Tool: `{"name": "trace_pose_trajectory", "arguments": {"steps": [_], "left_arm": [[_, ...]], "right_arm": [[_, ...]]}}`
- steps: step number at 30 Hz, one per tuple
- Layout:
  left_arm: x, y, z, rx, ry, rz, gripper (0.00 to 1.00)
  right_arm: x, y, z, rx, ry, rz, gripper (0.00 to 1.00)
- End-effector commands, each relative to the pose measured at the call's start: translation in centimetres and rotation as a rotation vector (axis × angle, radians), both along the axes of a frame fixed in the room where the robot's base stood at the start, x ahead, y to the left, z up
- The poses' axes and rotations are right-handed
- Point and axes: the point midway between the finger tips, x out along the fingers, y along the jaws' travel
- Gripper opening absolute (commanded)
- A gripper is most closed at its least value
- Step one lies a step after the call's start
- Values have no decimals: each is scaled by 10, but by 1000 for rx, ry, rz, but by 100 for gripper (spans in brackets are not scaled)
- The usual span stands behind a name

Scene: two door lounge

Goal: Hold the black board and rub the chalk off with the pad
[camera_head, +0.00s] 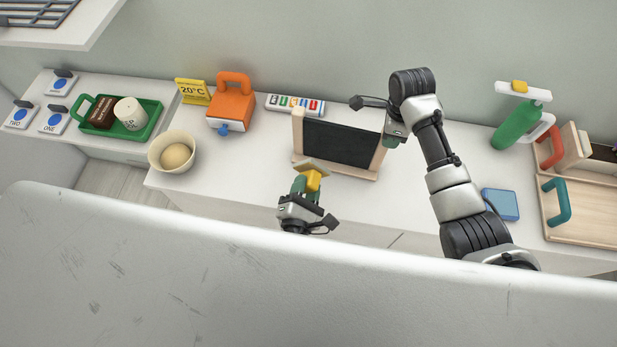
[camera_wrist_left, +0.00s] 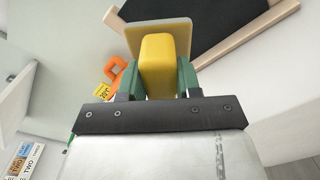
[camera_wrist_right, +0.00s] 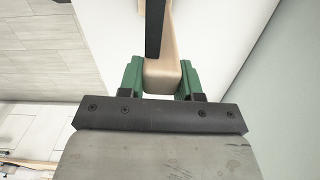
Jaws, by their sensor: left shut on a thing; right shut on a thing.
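The black board (camera_head: 342,145) stands in a light wooden frame on the white counter in the head view. No chalk marks can be made out on the part I see. My right gripper (camera_head: 388,138) is shut on the frame's right side post, which shows between its green fingers in the right wrist view (camera_wrist_right: 163,75). My left gripper (camera_head: 309,185) is shut on the yellow handle of the pad (camera_head: 313,179). The pad's flat beige plate (camera_wrist_left: 180,29) is in front of the board's lower left, apart from it as far as I can tell. The left wrist view shows part of the board (camera_wrist_left: 205,20).
A marker tray (camera_head: 295,104) lies behind the board. A blue block (camera_head: 500,204), green bottle (camera_head: 522,125) and wooden tray (camera_head: 585,208) are right.

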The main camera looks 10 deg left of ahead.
Motion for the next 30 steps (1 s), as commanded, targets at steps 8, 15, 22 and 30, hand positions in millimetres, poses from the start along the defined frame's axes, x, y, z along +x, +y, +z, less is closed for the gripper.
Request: {"name": "trace_pose_trajectory", "arguments": {"steps": [8,15,22,30], "left_arm": [[-1,0,0,0,-1,0,8],[-1,0,0,0,-1,-1,8],[-1,0,0,0,-1,-1,8],[-1,0,0,0,-1,0,8]], "right_arm": [[0,0,1,2,-1,0,13],[0,0,1,1,-1,0,46],[0,0,0,0,-1,0,64],[1,0,8,1,-2,0,64]]}}
